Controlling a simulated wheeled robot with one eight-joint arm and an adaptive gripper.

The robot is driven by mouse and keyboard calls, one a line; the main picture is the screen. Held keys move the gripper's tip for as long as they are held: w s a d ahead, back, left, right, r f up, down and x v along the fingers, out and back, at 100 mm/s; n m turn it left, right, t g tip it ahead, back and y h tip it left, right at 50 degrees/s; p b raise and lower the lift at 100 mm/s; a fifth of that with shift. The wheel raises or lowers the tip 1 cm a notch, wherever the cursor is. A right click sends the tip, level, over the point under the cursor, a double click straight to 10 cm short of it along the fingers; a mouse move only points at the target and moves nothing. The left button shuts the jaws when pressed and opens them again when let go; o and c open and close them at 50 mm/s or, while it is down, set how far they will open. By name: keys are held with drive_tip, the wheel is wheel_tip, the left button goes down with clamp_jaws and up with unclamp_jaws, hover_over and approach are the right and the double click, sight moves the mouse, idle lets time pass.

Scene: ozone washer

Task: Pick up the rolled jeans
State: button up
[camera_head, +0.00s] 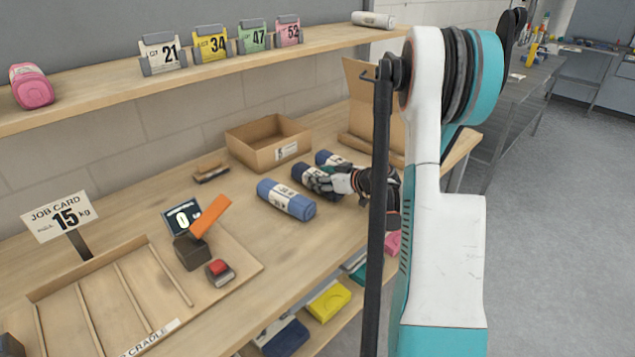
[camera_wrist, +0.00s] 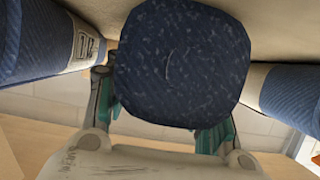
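Three rolled jeans lie side by side on the wooden bench: a lighter blue roll (camera_head: 287,199) in front, a dark navy roll (camera_head: 304,174) in the middle and another blue roll (camera_head: 325,157) behind. My gripper (camera_head: 322,182) is at the right part of the middle roll. In the wrist view the round end of the navy roll (camera_wrist: 182,62) fills the centre, with teal-padded fingers on both sides. The roll hides parts of the fingers, so whether they press on it is unclear. Neighbouring rolls show at left (camera_wrist: 30,45) and right (camera_wrist: 292,92).
An open cardboard box (camera_head: 268,142) stands behind the rolls. At left are a wooden cradle tray (camera_head: 98,262), a scale display (camera_head: 183,217), an orange lever (camera_head: 209,216) and a job card reading 15 kg (camera_head: 60,216). A shelf (camera_head: 225,66) with numbered tags runs above.

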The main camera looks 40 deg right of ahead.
drive_tip(key=c, duration=0.4)
drive_tip(key=shift+r, duration=0.1)
wheel_tip(320, 180, up, 20)
drive_tip(key=p, duration=0.6)
drive_tip(key=shift+p, duration=0.35)
